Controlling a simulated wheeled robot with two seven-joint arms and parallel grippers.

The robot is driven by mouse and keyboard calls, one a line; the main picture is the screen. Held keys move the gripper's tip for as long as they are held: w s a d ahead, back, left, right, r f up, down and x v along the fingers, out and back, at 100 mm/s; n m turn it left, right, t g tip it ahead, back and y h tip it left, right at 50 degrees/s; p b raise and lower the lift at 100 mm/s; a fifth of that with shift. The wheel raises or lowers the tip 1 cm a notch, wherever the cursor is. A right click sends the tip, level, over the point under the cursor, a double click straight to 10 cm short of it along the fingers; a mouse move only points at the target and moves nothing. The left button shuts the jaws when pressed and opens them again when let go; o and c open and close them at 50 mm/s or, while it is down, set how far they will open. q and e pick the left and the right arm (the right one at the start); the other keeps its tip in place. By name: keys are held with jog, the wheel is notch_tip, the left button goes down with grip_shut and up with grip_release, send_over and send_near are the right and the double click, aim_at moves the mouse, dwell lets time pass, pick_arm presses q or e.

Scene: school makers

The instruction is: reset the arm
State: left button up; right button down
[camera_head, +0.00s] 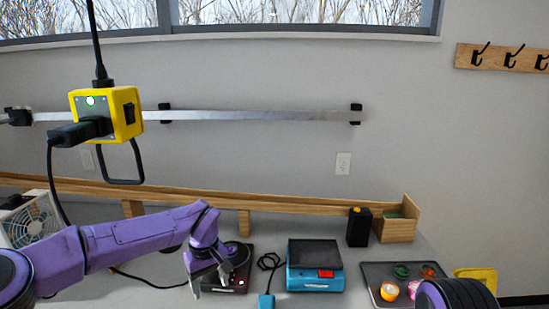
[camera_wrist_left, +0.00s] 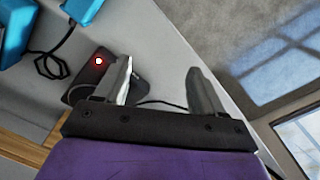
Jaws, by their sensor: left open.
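My left arm is purple and reaches in from the left in the head view. Its left gripper (camera_head: 208,280) points down at the front of a black device with a red light (camera_head: 240,281) on the table. In the left wrist view the two grey fingers of the left gripper (camera_wrist_left: 160,88) stand apart with nothing between them. The black device (camera_wrist_left: 100,62) shows behind the left finger there; I cannot tell whether they touch. Part of my right arm shows at the lower right of the head view, but its gripper is out of view.
A blue device (camera_head: 315,279) stands right of the gripper, with a cable to a small blue piece (camera_head: 266,301). A grey tray (camera_head: 372,272) holds small coloured items. A yellow box (camera_head: 127,112) hangs on a cable above. A fan (camera_head: 28,222) stands at left.

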pick_arm(q)
jog(key=s+a+f+t+y, duration=0.25)
jog(key=s+f, duration=0.35)
jog(key=f, duration=0.4)
jog(key=s+a+f+t+y, duration=0.1)
jog(key=s+a+f+y, duration=0.4)
jog(key=f, duration=0.4)
jog(key=s+a+f+h+b, duration=0.1)
jog(key=s+a+f, duration=0.1)
jog(key=s, duration=0.6)
jog(key=s+a+f+h+b, duration=0.1)
jog(key=s+f, duration=0.3)
jog(key=s, duration=0.5)
jog(key=s+a+f+h+b, duration=0.1)
jog(key=s+a+f+h, duration=0.1)
jog(key=s, duration=0.7)
jog(key=shift+a+f, duration=0.55)
jog(key=shift+f, duration=0.4)
pick_arm(e)
notch_tip(320, 180, down, 3)
jog(key=shift+s+d+r, duration=0.1)
pick_arm(q)
jog(key=shift+s, duration=0.15)
pick_arm(e)
jog(key=shift+s, duration=0.1)
